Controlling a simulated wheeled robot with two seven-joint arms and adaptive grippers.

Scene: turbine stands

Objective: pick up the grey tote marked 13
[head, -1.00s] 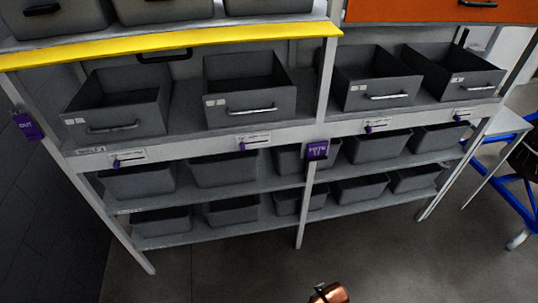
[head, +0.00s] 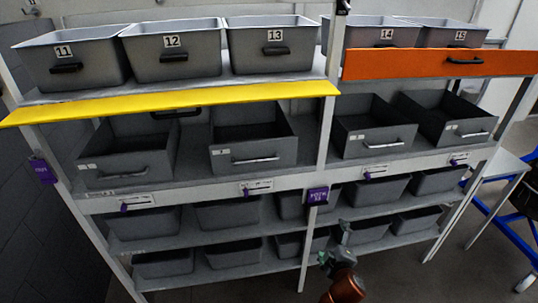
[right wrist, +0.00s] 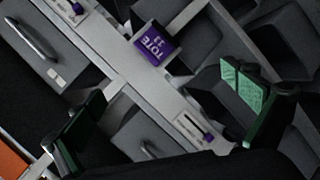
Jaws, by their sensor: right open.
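The grey tote marked 13 (head: 268,62) stands upright on the top shelf in the head view, just left of the middle post. It has a white number label and a dark front handle. My right gripper (head: 336,246) is low in the head view, in front of the lower shelves, well below the tote and apart from it. In the right wrist view the gripper (right wrist: 168,115) is open and empty, with its two fingers wide apart. The tote cannot be made out in that view. My left gripper is not in view.
Totes 11 (head: 68,70) and 12 (head: 172,62) stand left of it, totes 14 (head: 385,38) and 15 right of the post. A yellow strip (head: 170,103) and an orange panel (head: 420,66) front the top shelf. Grey bins fill lower shelves. A purple tote sign (head: 317,196) hangs on the post.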

